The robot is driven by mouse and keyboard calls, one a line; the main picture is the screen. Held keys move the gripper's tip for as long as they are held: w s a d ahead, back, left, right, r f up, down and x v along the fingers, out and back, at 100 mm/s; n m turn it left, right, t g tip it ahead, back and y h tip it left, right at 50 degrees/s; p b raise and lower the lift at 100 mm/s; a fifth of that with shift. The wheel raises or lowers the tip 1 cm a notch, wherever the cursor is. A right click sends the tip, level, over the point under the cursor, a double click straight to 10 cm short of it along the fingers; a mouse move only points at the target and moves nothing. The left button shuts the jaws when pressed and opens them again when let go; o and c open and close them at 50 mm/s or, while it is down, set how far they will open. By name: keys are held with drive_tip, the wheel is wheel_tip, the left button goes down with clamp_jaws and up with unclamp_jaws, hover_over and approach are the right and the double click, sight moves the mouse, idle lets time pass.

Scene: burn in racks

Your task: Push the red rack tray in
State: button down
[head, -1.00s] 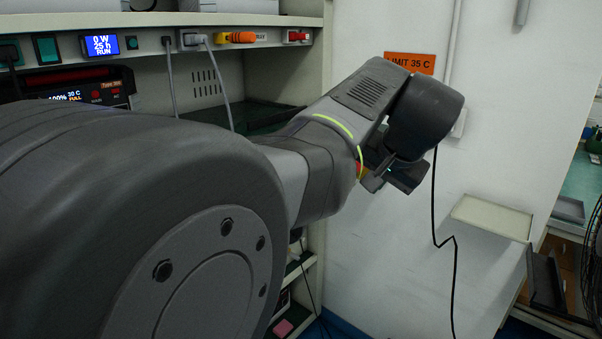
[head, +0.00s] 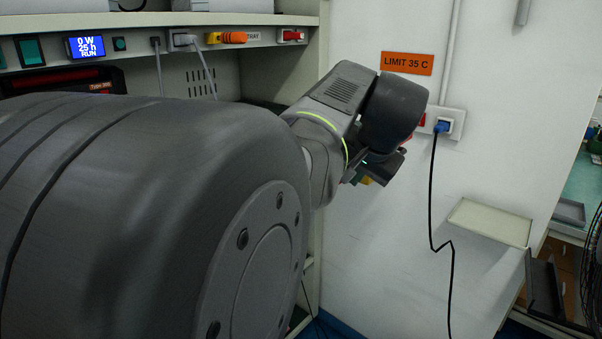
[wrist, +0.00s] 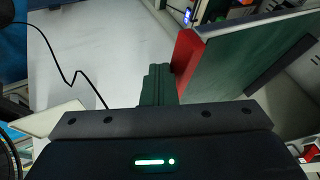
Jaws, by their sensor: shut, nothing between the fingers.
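The red rack tray (wrist: 187,58) shows in the wrist view as a dark green panel with a red front edge, right of the fingers. My gripper (wrist: 158,82) has its dark green fingers together, empty, just left of the red edge. I cannot tell whether they touch it. In the head view my gripper (head: 372,172) is in front of the white wall at the rack's right side, partly hidden by my wrist. My arm hides most of the rack's lower part there, and the tray is not clearly visible.
A blue plug (head: 441,126) sits in a wall socket, with a black cable (head: 432,215) hanging down. A small pale wall shelf (head: 490,221) juts out lower right.

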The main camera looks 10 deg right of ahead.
drive_tip(key=w+a+p, duration=0.1)
drive_tip(key=w+a, duration=0.6)
drive_tip(key=w, duration=0.1)
drive_tip(key=w+a+p, duration=0.2)
drive_tip(key=w+a, duration=0.4)
drive_tip(key=w, duration=0.2)
drive_tip(key=w+a+p, duration=0.2)
drive_tip(key=w+a, duration=0.5)
drive_tip(key=w, duration=0.1)
drive_tip(key=shift+w+a, duration=0.1)
drive_tip(key=shift+a, duration=0.25)
drive_tip(key=shift+d, duration=0.1)
